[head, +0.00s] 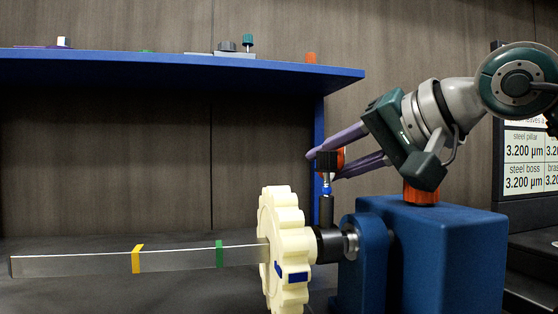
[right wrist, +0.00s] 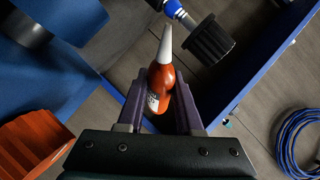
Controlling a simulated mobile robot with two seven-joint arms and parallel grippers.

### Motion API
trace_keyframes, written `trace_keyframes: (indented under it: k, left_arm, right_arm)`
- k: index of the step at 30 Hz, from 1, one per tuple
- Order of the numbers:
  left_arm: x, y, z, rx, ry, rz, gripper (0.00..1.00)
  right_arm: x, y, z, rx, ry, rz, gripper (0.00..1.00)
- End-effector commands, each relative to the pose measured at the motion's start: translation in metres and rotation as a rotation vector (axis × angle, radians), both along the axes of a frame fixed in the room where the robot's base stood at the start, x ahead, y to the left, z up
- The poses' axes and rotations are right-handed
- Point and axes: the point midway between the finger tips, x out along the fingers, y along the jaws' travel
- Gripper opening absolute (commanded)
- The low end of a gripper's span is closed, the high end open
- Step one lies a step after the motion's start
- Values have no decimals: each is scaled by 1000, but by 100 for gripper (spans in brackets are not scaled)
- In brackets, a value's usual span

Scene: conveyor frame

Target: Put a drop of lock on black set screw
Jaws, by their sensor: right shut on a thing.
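My right gripper (head: 325,165) comes in from the right with purple fingers, and they also show in the right wrist view (right wrist: 160,112). It is shut on an orange-red bottle (right wrist: 160,85) with a grey tapered nozzle, tilted in the grip. In the head view the bottle (head: 340,157) is mostly hidden by the fingers. The black set screw (head: 327,160) has a black ribbed head and a stem with blue on it. It stands head up above a black post (head: 326,210). In the right wrist view its head (right wrist: 208,42) is beside the nozzle; contact cannot be told. My left gripper is out of view.
A cream scalloped wheel (head: 284,250) sits on the shaft of a blue block (head: 440,250). A bar (head: 70,265) with yellow and green bands extends left from it. A blue shelf (head: 150,70) above holds grey and teal knobs. A blue cable coil (right wrist: 300,140) lies at right.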

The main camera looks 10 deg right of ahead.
Motion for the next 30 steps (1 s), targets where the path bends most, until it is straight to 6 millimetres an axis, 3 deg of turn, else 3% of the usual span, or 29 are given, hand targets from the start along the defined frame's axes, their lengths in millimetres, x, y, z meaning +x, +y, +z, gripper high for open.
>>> trace_keyframes:
  k: [5, 22, 30]
  left_arm:
    - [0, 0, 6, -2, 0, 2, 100]
    - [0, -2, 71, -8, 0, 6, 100]
    - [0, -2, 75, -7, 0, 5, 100]
  right_arm:
    - [1, -1, 3, 7, 13, -1, 0]
    - [25, -13, 8, 196, 359, -4, 0]
    - [35, -18, 1, 280, 524, 0, 0]
